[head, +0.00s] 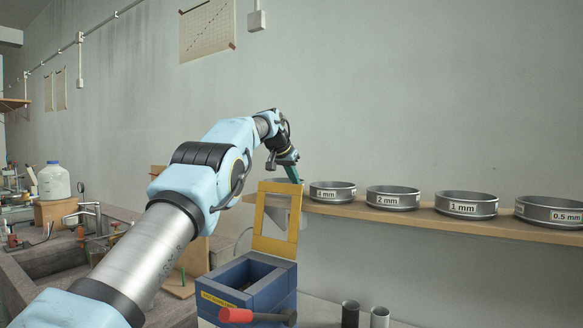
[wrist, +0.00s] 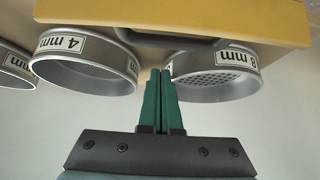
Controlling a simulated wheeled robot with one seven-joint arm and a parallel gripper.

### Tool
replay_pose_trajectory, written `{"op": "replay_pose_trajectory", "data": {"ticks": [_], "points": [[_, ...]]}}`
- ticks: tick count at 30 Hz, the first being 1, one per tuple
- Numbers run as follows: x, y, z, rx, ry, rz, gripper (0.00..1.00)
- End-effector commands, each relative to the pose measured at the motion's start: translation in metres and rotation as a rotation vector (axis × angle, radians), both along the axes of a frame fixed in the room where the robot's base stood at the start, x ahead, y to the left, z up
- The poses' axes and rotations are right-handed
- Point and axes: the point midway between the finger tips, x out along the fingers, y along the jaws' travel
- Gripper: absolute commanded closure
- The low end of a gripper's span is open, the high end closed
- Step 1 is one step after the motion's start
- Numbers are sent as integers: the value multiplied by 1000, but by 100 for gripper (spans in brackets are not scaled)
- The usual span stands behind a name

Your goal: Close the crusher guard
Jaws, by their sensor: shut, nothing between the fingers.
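The crusher (head: 255,282) is a blue box with an open top, standing at the bottom centre of the head view. Its guard (head: 262,246), a yellow frame with a window, stands raised, nearly upright, at the back of the box. My gripper (head: 296,181) is just above and right of the guard's top edge, its green fingers pointing down. The wrist view shows the guard's yellow edge (wrist: 230,22) and a dark handle (wrist: 165,42) on it. The closed, empty fingers (wrist: 161,72) are near the handle; I cannot tell whether they touch it.
A wooden shelf (head: 410,213) on the wall holds several labelled sieves, with the 4 mm sieve (head: 333,191) close to my gripper. A sink bench lies left.

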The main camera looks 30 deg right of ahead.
Motion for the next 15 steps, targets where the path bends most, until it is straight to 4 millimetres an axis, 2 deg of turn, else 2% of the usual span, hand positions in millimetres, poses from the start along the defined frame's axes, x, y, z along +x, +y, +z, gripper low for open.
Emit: {"op": "replay_pose_trajectory", "data": {"ticks": [1, 15], "points": [[2, -4, -4, 1, 2, -1, 100], [-13, 25, -4, 0, -1, 1, 100]]}}
